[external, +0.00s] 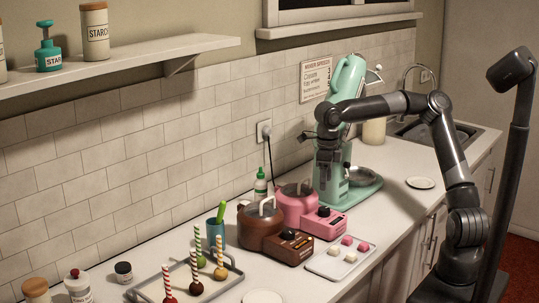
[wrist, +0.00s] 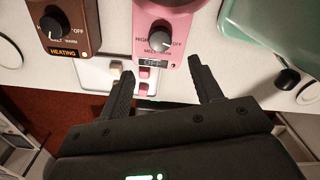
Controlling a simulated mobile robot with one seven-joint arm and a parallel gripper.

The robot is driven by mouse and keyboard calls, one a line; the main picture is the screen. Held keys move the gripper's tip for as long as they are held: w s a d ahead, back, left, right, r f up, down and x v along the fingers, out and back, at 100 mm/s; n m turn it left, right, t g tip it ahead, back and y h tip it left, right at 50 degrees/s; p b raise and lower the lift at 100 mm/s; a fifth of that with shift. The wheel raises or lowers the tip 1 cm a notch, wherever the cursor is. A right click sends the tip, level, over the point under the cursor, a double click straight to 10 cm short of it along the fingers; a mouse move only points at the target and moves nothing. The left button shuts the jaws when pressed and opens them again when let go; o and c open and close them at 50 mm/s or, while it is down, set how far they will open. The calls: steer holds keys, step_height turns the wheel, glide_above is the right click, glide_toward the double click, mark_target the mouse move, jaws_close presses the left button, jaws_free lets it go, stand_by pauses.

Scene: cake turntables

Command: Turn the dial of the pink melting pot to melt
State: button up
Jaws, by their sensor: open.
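The pink melting pot (external: 296,200) stands on the counter beside the brown pot, with a control box (external: 325,222) at its front. In the wrist view its dial (wrist: 160,37) is a dark grey knob among printed labels, including HIGH, OFF and what looks like MELT/WARM. A small display (wrist: 155,61) sits below it; its text is too small to read. I cannot tell the knob's setting for certain. My gripper (wrist: 161,72) is open and empty, its fingers pointing toward the pink control panel, apart from the dial. In the external view my gripper (external: 326,186) hangs above the pink control box.
A green stand mixer (external: 345,130) is behind right. A tray (external: 341,262) with pink and white pieces lies in front. A cake-pop rack (external: 150,288) and teal cup (external: 217,233) are further left.

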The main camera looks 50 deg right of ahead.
mark_target(324, 209)
step_height(324, 209, down, 10)
stand_by(0.4)
steer(key=shift+c, duration=0.3)
steer(key=c, duration=0.9)
